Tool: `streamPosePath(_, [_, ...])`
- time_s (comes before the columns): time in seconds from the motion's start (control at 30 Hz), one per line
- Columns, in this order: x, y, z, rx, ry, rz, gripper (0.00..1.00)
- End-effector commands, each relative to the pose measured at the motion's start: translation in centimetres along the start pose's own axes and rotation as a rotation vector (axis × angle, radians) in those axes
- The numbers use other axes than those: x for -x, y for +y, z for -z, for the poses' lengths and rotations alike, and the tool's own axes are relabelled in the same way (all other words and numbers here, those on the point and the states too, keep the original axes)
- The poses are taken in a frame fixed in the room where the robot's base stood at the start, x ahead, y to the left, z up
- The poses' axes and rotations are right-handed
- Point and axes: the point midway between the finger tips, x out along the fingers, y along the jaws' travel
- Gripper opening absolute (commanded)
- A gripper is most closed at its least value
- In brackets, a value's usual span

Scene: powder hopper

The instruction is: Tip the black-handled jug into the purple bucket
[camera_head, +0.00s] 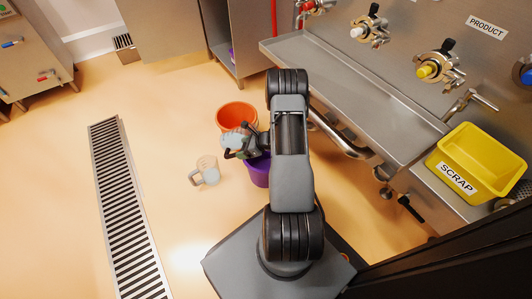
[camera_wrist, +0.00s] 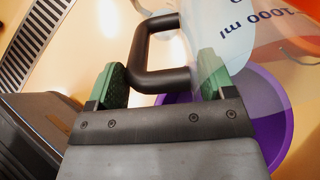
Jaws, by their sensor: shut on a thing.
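My gripper (camera_head: 243,146) is shut on the black handle (camera_wrist: 142,56) of a clear jug (camera_wrist: 225,28). In the wrist view the handle lies between the green finger pads of my gripper (camera_wrist: 161,82). The jug carries a "1000 ml" mark; its rim and contents are not clear. In the head view the held jug (camera_head: 232,139) is small and partly covered by my gripper, and I cannot tell its exact tilt. The purple bucket (camera_head: 258,173) stands on the floor, partly hidden by my arm. It also shows below and behind the jug in the wrist view (camera_wrist: 273,133).
An orange bucket (camera_head: 237,116) stands just beyond the purple one. Another clear jug with a grey handle (camera_head: 206,171) stands on the floor to the left. A drain grate (camera_head: 127,210) runs further left. A steel bench with a yellow scrap bin (camera_head: 483,153) is at right.

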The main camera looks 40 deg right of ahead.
Motion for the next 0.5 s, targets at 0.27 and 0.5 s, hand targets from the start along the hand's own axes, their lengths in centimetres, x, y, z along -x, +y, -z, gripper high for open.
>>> streamPosePath(0.27, [-0.15, -0.07, 0.36, 0.001, -0.040, 0.001, 0.30])
streamPosePath(0.5, [-0.16, -0.11, 0.56, 0.001, -0.073, 0.001, 0.30])
